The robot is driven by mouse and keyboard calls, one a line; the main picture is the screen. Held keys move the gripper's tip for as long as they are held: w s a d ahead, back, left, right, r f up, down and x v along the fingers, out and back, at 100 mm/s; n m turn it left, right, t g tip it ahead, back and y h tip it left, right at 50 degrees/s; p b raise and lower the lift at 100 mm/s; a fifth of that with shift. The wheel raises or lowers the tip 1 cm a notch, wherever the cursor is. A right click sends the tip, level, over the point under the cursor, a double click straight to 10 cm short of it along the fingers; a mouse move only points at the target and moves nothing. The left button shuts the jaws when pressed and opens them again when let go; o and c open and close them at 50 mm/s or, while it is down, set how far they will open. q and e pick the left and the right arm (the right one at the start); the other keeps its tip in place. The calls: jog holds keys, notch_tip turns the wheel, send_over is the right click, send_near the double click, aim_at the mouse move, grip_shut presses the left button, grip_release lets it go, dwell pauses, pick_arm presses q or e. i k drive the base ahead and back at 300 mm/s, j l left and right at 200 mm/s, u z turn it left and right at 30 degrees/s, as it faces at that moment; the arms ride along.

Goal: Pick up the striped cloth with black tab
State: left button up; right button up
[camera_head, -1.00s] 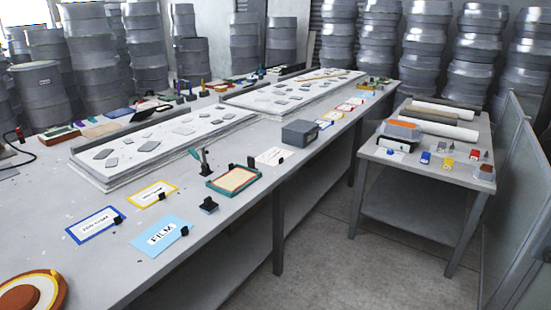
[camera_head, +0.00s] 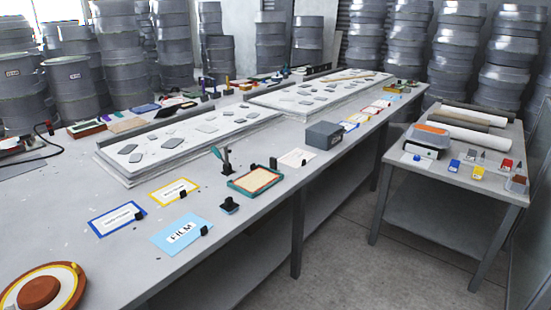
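I cannot make out a striped cloth with a black tab for certain. Several flat cards with small black clips lie along the near edge of the long grey table: a light blue FILM card (camera_head: 178,236), a blue-bordered card (camera_head: 116,219), a yellow-bordered card (camera_head: 174,191) and a plain white sheet (camera_head: 297,158). Small flat cloth-like pieces, one tan (camera_head: 127,125) and one blue (camera_head: 144,109), lie at the table's far left edge, too small to show stripes. Neither of my grippers is in view.
The long grey table (camera_head: 100,262) carries white slabs (camera_head: 190,139), a green-rimmed tray (camera_head: 255,180) and a grey box (camera_head: 323,135). A round brown object (camera_head: 38,292) sits lower left. A side table (camera_head: 440,178) with rolls stands right. Bare floor (camera_head: 345,260) lies between the tables.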

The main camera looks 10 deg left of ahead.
aim_at(297, 157)
jog(key=i+l+u, duration=0.35)
jog(key=i+u, duration=0.15)
jog(key=i+l+u, duration=0.15)
jog(key=i+l, duration=0.4)
jog(key=i+l+u, duration=0.15)
jog(key=i+l, duration=0.35)
jog(key=l, duration=0.2)
jog(key=i+l, duration=0.35)
jog(key=l, duration=0.15)
jog(key=i+l, duration=0.7)
jog(key=l, duration=0.25)
